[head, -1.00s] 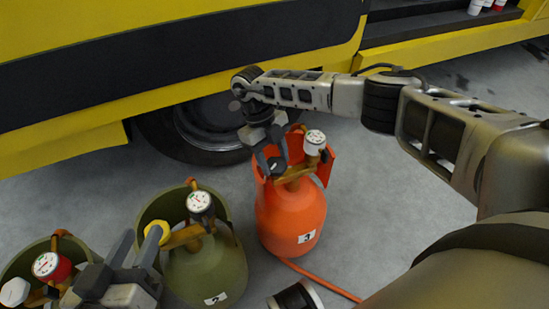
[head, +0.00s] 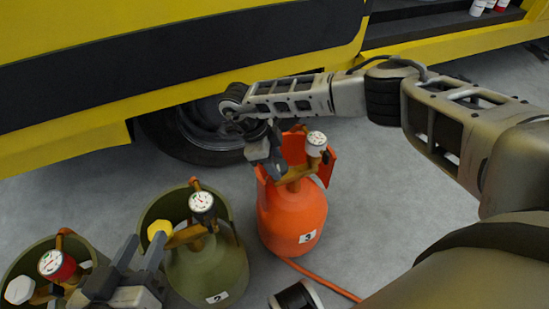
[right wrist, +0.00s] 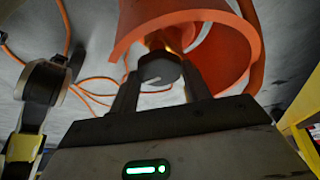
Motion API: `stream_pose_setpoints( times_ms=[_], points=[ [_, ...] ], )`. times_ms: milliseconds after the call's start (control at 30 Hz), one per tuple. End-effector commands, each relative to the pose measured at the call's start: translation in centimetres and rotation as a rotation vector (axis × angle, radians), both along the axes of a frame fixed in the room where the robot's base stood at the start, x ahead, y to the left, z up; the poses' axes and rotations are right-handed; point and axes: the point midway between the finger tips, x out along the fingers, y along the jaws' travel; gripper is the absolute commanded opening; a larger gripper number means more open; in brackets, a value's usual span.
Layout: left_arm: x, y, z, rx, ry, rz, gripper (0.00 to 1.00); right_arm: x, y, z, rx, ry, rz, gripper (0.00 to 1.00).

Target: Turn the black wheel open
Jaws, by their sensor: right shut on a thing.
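The black wheel (right wrist: 160,68) is a dark knob on the valve of the orange cylinder (head: 292,215). In the right wrist view it sits between the two fingers of my right gripper (right wrist: 158,92), which is shut on it. In the head view my right gripper (head: 277,163) reaches down to the left side of the orange cylinder's collar and hides the wheel. My left gripper (head: 138,262) is at the lower left, its two fingers apart, empty, in front of the green cylinders.
A green cylinder (head: 208,272) with a yellow wheel (head: 160,229) stands left of the orange one. An orange hose (head: 325,281) lies on the floor. A yellow vehicle (head: 60,150) stands behind.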

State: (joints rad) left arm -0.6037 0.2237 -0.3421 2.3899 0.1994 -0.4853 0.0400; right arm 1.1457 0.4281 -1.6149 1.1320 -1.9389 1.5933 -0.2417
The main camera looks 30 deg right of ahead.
Motion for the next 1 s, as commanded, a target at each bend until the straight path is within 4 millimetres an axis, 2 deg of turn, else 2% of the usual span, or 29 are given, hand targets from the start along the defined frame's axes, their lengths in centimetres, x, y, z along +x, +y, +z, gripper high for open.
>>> stream_pose_setpoints(
  times_ms=[600,633,700,1000],
  points=[
    [0.01,0.08,0.03,0.010,-0.002,-0.003,0.36,-0.12,-0.14,-0.05,-0.003,0.003,0.037,0.25],
    [0.03,0.07,0.06,0.010,-0.003,-0.002,0.36,-0.12,-0.14,-0.05,-0.002,0.004,0.036,0.56],
    [0.08,0.08,0.12,0.010,-0.005,-0.002,0.36,-0.10,-0.13,-0.05,-0.003,0.003,0.036,0.69],
    [0.20,0.07,0.32,0.009,-0.010,-0.003,0.36,0.00,0.04,0.18,-0.001,0.001,0.038,0.69]
  ],
)
